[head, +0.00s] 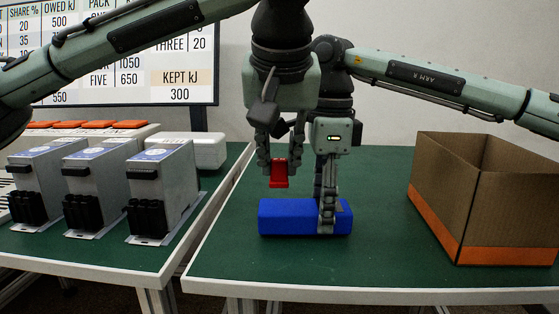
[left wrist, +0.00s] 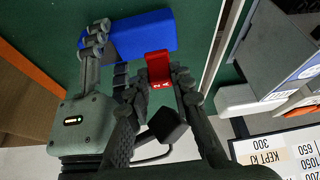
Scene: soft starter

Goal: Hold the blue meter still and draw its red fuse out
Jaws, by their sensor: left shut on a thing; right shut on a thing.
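The blue meter (head: 285,217) is a long blue block lying on the green table top. My right gripper (head: 328,212) comes down from above and is shut on the right part of the meter. The red fuse (head: 279,174) is between the fingers of my left gripper (head: 278,164), which is shut on it. The fuse is above the left part of the meter, with a small gap of green seen between them. In the left wrist view the fuse (left wrist: 159,69) overlaps the edge of the meter (left wrist: 147,34), and my right gripper (left wrist: 94,42) is beside it.
An open cardboard box (head: 480,200) with an orange band stands at the right of the green table (head: 230,262). Several grey units (head: 163,185) with black terminals stand on the left table, in front of a white case (head: 195,150). The table front is clear.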

